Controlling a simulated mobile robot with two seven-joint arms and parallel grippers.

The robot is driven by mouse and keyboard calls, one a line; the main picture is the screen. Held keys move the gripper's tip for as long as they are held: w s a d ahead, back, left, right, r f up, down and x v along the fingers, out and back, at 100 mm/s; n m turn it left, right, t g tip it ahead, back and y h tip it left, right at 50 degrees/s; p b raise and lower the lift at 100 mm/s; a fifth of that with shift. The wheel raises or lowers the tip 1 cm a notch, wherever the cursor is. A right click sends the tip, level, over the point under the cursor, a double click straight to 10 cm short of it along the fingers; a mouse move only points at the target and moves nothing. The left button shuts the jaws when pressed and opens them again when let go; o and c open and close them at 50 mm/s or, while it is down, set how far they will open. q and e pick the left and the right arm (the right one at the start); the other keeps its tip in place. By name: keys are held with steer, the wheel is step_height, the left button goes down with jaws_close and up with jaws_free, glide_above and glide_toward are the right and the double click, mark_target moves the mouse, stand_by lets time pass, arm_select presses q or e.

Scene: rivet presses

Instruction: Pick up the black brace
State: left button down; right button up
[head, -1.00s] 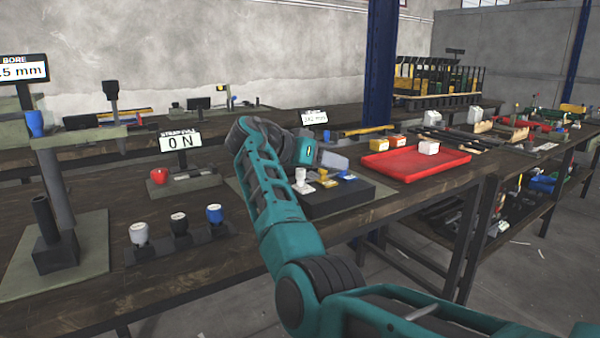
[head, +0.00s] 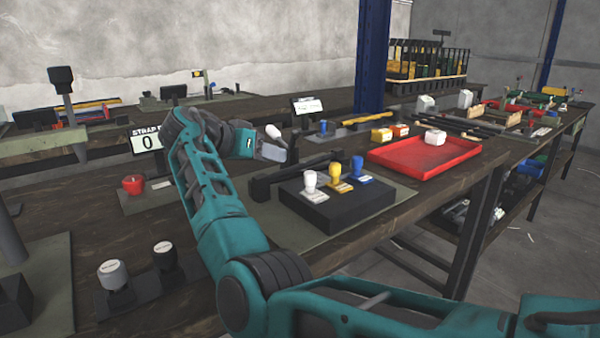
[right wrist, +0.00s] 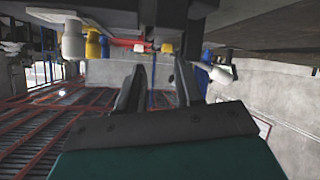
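A long black bar (head: 292,178), which looks like the black brace, lies behind a black block (head: 340,203) in the head view. My right gripper (head: 290,150) is just behind and above the bar's left part, apart from it as far as I can tell. In the right wrist view, the right gripper's two dark fingers (right wrist: 158,88) stand apart with nothing between them. My left gripper is not in view.
White, yellow and blue handles (head: 339,178) stand upright on the black block. A red tray (head: 395,162) with a white piece is to the right. More dark bars (head: 463,124) lie farther right.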

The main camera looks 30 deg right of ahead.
mark_target(303, 173)
steer(key=b+x, duration=0.1)
steer(key=x, duration=0.9)
steer(key=shift+b, duration=0.4)
steer(key=shift+a, duration=0.1)
jaws_close()
